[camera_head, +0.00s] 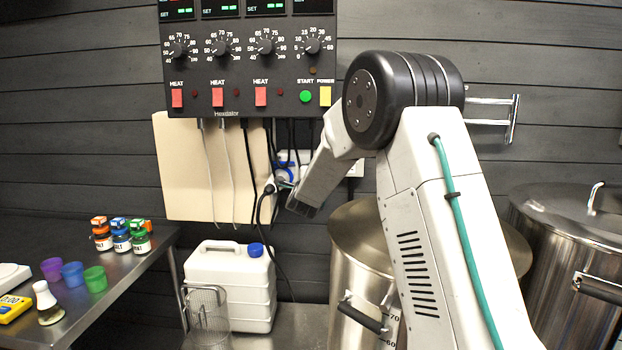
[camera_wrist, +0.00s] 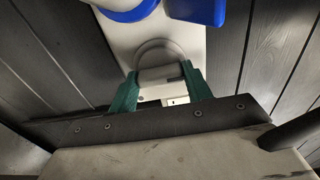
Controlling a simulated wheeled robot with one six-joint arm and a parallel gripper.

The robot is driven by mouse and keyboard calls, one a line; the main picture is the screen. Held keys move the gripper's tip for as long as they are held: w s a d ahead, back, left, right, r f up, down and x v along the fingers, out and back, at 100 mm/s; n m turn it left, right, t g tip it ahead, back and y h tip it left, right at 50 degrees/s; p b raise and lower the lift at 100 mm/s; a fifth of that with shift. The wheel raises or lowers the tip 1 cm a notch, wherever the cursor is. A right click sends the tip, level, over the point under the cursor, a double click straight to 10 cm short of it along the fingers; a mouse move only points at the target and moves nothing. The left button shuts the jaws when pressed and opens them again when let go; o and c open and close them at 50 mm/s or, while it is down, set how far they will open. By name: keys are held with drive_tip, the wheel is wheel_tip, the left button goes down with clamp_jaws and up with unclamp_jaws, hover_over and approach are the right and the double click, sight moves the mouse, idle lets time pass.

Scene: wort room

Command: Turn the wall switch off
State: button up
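The wall switch shows in the wrist view as a pale plate (camera_wrist: 185,42) with a round grey collar (camera_wrist: 158,52) and a pale block-like knob (camera_wrist: 158,74). The two green fingers of my gripper (camera_wrist: 160,84) stand on either side of this knob and appear to touch it, so my gripper looks shut on it. In the head view, my gripper and the knob are mostly hidden behind my arm. A white and blue fitting (camera_head: 291,158) shows on the wall just behind the arm's end.
A black control box (camera_head: 245,100) hangs above, with dark cables (camera_head: 262,205) hanging near my arm's end. A white canister (camera_head: 228,285) stands below. Steel kettles (camera_head: 355,240) stand right. A steel table (camera_head: 125,270) with jars and cups is at left. Blue parts (camera_wrist: 195,10) sit above the knob.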

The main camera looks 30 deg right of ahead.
drive_tip(key=shift+n, duration=0.5)
drive_tip(key=shift+f+n, duration=0.1)
drive_tip(key=shift+n, duration=8.3)
drive_tip(key=o, duration=1)
